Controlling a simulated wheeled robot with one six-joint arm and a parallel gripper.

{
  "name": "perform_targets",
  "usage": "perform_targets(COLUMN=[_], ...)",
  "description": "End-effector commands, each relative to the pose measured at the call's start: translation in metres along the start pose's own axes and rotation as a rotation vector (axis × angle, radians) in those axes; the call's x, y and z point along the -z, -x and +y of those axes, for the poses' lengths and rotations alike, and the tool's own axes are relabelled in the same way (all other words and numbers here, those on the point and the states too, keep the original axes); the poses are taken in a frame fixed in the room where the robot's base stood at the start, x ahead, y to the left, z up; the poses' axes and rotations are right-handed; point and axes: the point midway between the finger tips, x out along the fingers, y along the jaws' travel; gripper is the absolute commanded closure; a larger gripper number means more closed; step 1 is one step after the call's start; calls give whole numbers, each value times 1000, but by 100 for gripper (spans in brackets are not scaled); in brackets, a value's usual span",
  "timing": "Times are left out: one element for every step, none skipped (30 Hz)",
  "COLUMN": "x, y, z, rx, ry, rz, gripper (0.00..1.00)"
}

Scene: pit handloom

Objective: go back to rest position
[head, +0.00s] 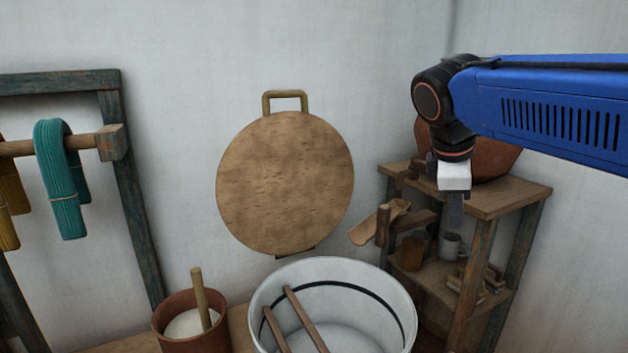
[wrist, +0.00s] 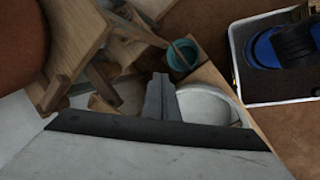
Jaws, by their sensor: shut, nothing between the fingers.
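My gripper (head: 455,212) hangs pointing down from the end of my blue arm, in front of the wooden shelf at the right of the head view. Its fingers are together with nothing between them. In the wrist view the closed fingers (wrist: 162,98) show near the middle, over the area of the shelf and a white tub. The fingertips look clear of the shelf, but the exact gap cannot be told.
The wooden shelf (head: 508,200) holds a large clay pot (head: 495,163), cups and small tools. A white tub (head: 400,310) with two sticks stands front centre, beside a brown pot (head: 190,338). A round wooden lid (head: 285,180) hangs on the wall. Teal yarn (head: 60,180) hangs on a rack at left.

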Motion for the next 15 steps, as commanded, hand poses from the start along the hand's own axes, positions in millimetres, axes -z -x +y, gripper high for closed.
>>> perform_targets(x=[-10,-14,-18,-22,-25,-28,-31,-33,-36,-38,-40,-42,-43,-44,-44], y=[-11,-18,-27,-34,-41,-50,-57,-64,-74,-81,-88,-97,-104,-110,-119], z=[-17,-26,-39,-48,-58,-71,-81,-91,-104,-114,-124,-137,-146,-155,-166], rx=[8,13,22,28,34,44,52,60,71,79,89,101,110,119,131], ry=[-78,-128,-195,-247,-299,-369,-422,-475,-548,-602,-657,-730,-784,-835,-901], rz=[24,40,62,77,93,114,128,144,164,178,192,210,223,235,250], gripper=[100,100,100,100,100,100,100,100,100,100,100,100,100,100,100])
